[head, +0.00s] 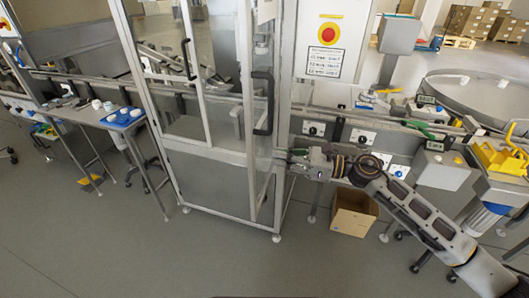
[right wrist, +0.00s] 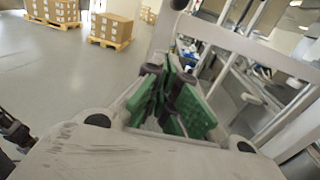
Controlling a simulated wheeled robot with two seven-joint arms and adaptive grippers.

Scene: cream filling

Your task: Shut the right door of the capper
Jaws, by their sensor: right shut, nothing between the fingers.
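The capper (head: 205,175) is a tall glazed cabinet on a grey metal base in the middle of the head view. Its right door (head: 249,130) is a narrow framed glass panel with a long black handle (head: 270,100). It stands swung outward, seen nearly edge-on. The left door has its own black handle (head: 187,60). My right gripper (head: 292,158) is shut and empty, just right of the right door's lower part; I cannot tell whether it touches. Its green-padded fingers (right wrist: 170,100) show together in the right wrist view. My left gripper is not in view.
A conveyor with control boxes (head: 372,135) runs behind and right of my right arm. A red emergency button (head: 328,34) sits on the panel beside the capper. An open cardboard box (head: 353,212) stands on the floor below. The floor in front of the capper is clear.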

